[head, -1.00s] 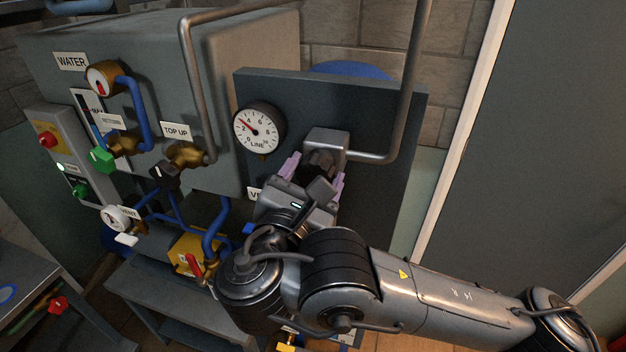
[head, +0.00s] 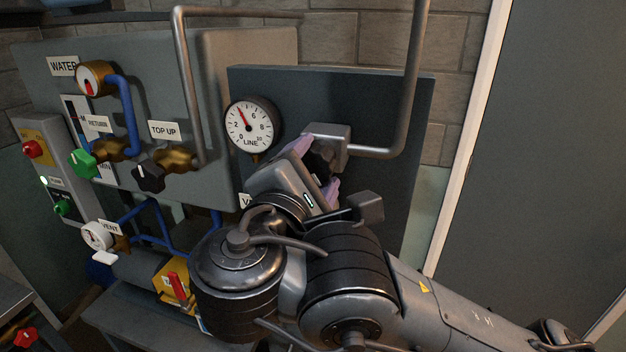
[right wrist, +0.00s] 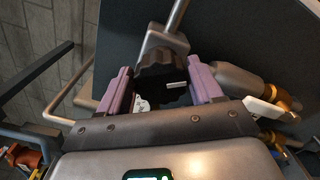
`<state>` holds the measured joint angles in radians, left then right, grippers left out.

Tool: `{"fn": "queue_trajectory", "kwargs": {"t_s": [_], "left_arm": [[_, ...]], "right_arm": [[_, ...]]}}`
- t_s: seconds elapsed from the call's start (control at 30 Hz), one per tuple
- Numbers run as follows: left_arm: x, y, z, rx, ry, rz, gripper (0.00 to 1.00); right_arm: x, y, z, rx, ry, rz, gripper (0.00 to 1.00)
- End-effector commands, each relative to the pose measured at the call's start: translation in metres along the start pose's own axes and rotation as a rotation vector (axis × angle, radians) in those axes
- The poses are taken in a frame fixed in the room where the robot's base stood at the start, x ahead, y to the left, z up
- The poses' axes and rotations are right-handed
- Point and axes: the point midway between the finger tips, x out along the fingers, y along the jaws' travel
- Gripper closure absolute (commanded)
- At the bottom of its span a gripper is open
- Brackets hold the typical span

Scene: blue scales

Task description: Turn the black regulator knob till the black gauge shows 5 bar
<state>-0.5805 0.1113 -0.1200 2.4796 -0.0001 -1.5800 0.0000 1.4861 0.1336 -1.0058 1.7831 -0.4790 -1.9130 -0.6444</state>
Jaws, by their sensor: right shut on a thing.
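The black regulator knob (head: 324,160) sits below a grey metal block on the dark panel, mostly hidden by my right gripper (head: 317,168). The right gripper's lilac fingers are closed on it from two sides. In the right wrist view the ribbed knob (right wrist: 156,84), with a white mark, lies between the fingers (right wrist: 160,88). The black-rimmed gauge (head: 249,125) marked LINE is up and left of the gripper. Its red needle points up and left, at about 4. My left gripper is not in view.
A grey pipe (head: 409,90) runs down the right of the panel to the block. At the left are a TOP UP valve with a black knob (head: 149,177), a green knob (head: 82,163) and a WATER gauge (head: 91,78).

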Motion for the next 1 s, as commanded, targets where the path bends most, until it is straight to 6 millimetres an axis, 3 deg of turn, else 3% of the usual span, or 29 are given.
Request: {"fn": "queue_trajectory", "kwargs": {"t_s": [0.57,0.6,0.7,1.0], "left_arm": [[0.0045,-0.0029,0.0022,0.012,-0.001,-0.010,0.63],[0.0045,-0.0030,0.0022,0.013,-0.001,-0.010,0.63],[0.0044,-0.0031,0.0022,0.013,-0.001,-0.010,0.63],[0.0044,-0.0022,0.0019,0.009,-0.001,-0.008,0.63]], "right_arm": [[0.0002,-0.0001,0.0001,0.037,0.000,0.000,0.65],[0.0002,-0.0001,0.0001,0.037,0.000,-0.001,0.30],[0.0002,-0.0001,0.0001,0.037,0.000,0.000,0.15],[-0.0002,0.0000,-0.0002,0.036,0.000,0.000,0.14]]}}
